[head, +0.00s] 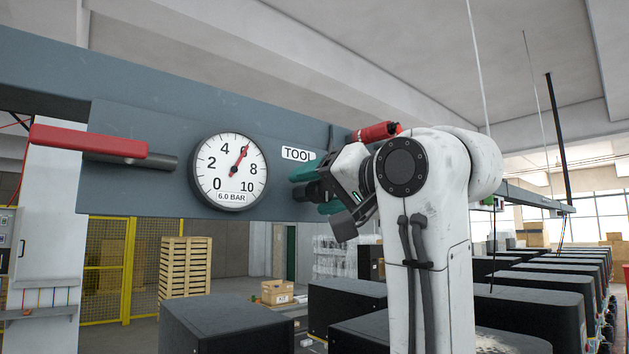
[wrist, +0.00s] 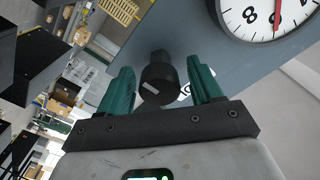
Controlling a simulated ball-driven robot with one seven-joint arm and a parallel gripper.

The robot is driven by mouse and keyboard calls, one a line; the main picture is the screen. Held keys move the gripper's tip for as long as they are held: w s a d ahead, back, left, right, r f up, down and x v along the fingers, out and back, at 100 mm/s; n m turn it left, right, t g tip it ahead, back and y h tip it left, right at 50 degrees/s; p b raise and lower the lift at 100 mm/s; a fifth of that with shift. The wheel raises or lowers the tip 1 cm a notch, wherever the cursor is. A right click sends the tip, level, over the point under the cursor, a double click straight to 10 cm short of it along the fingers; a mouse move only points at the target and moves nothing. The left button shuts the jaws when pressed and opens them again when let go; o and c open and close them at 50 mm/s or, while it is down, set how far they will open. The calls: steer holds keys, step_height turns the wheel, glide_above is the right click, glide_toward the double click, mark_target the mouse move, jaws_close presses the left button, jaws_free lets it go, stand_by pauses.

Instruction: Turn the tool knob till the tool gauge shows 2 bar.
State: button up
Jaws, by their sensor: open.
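The tool gauge (head: 228,171) is a round white dial on the grey-blue panel in the head view. Its red needle points at 6 and its label reads 6.0 BAR. Part of the gauge shows in the wrist view (wrist: 268,12). The tool knob (wrist: 157,82) is black with a white mark and stands out from the panel in the wrist view. In the head view my gripper mostly hides it. My gripper (wrist: 160,86) has green fingers, open, one on each side of the knob, with gaps visible. The TOOL label (head: 298,154) sits right of the gauge.
A red lever handle (head: 88,141) juts from the panel at the left. Black boxes (head: 215,325) stand below and at the right. A stack of wooden pallets (head: 185,267) and a yellow fence (head: 108,268) stand behind.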

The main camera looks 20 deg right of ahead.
steer(key=shift+w+a, duration=0.2)
steer(key=shift+w, duration=0.3)
steer(key=c, duration=1.1)
